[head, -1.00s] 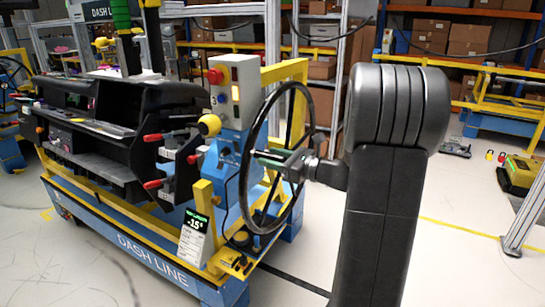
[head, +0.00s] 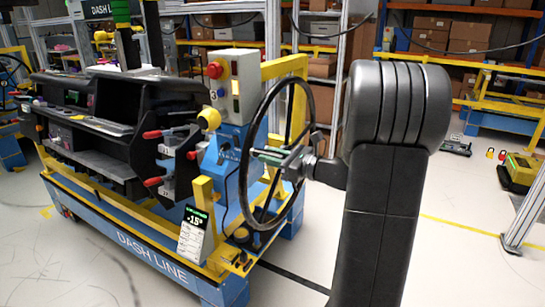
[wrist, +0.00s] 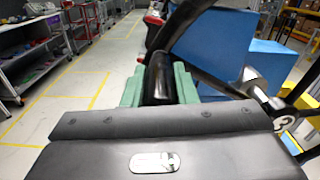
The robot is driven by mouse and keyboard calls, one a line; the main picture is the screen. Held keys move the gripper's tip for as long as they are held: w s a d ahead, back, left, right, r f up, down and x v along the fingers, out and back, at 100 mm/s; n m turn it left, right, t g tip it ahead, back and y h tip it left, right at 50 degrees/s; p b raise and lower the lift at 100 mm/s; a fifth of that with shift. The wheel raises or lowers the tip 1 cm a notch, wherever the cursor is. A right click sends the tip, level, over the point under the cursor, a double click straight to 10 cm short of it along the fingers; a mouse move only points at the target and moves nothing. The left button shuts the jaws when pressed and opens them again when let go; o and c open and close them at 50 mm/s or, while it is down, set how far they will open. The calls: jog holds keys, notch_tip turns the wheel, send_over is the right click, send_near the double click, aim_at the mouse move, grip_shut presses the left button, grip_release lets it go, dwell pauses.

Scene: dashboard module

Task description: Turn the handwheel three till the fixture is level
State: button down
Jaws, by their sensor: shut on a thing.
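The handwheel (head: 243,188) is a large black rim standing upright at the right end of the blue and yellow fixture stand. My gripper (head: 272,157) is shut on its rim at the near side. In the wrist view, the green finger pads (wrist: 160,86) close around the dark rim. The fixture carries a black dashboard module (head: 125,118), which sits tilted. A tag (head: 194,232) with a green display, which appears to read -15°, stands at the stand's front corner.
The blue stand base (head: 140,250) is lettered DASH LINE. A yellow post (head: 203,195) stands close left of the wheel. Shelves with boxes (head: 430,35) line the back. A yellow-green case (head: 519,172) lies on the floor at right. The floor in front is clear.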

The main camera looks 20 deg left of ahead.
jog(key=s+f+n+b, duration=0.3)
jog(key=f+n+b, duration=0.1)
jog(key=f+b, duration=0.8)
jog(key=shift+s+f, duration=0.15)
jog(key=shift+f, duration=0.35)
jog(key=shift+a, duration=0.1)
jog(key=c, duration=1.2)
grip_release()
jog(key=shift+o, duration=0.2)
jog(key=s+d, duration=0.1)
jog(key=d, duration=1.2)
jog(key=shift+d, duration=0.4)
jog(key=shift+a, duration=0.1)
